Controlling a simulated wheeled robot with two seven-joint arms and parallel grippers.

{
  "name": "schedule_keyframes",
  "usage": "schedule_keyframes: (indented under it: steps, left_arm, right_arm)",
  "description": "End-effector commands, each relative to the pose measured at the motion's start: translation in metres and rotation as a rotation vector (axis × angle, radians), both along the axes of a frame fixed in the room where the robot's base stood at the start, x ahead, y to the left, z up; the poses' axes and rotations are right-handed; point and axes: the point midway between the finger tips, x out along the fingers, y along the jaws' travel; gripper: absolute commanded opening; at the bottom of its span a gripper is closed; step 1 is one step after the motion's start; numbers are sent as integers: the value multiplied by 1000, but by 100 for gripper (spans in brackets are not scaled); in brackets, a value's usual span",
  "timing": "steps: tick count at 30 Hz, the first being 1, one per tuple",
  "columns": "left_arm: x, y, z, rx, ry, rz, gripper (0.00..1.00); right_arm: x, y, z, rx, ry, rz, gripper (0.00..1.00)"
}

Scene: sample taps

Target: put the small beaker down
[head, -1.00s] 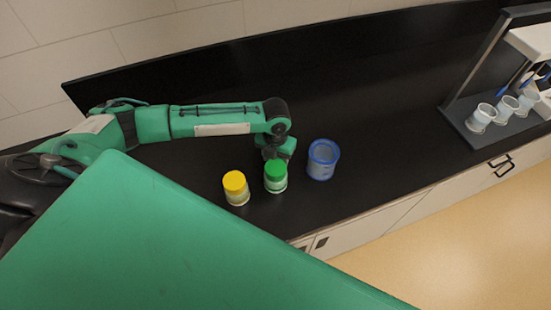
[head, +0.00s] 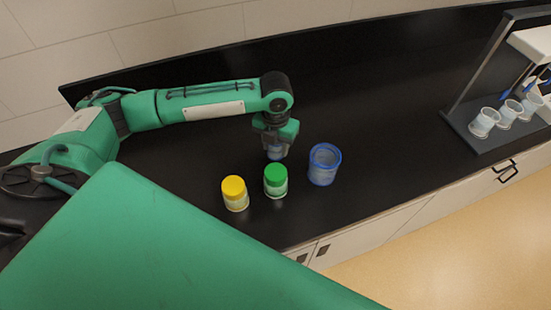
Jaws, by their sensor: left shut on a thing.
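My left gripper (head: 276,146) points down over the black counter, behind the green-capped jar. It is shut on a small beaker (head: 275,154), of which a bluish-grey part shows between and below the fingers. The rest of the beaker is hidden by the fingers. I cannot tell for sure whether its base touches the counter. My right gripper is not in view.
A green-capped jar (head: 275,182) and a yellow-capped jar (head: 235,194) stand in front of the gripper. A larger blue-rimmed beaker (head: 323,166) stands to its right. A rack with several cups (head: 484,122) is at far right. The counter (head: 390,110) between is clear.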

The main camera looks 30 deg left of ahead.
Motion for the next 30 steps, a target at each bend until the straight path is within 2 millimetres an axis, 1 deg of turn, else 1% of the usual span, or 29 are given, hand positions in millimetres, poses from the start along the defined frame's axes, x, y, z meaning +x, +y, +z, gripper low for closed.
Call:
schedule_keyframes:
  steps: [1,6,9,13,18,23,26,30]
  left_arm:
    - [2,0,11,-1,-6,-1,16]
    - [1,0,55,-1,-6,-1,16]
    - [1,0,77,0,-3,0,16]
    - [1,0,98,-1,-3,0,16]
    - [0,0,112,0,0,1,16]
    - [0,0,114,0,1,15,16]
    - [-1,-1,112,1,1,69,16]
    - [-4,-3,108,2,1,230,16]
  right_arm:
    - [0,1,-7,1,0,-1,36]
    - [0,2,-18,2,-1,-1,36]
    - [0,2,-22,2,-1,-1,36]
    - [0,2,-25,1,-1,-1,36]
    - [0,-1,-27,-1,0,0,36]
    - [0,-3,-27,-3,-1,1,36]
    - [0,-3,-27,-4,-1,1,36]
    - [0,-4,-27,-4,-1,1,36]
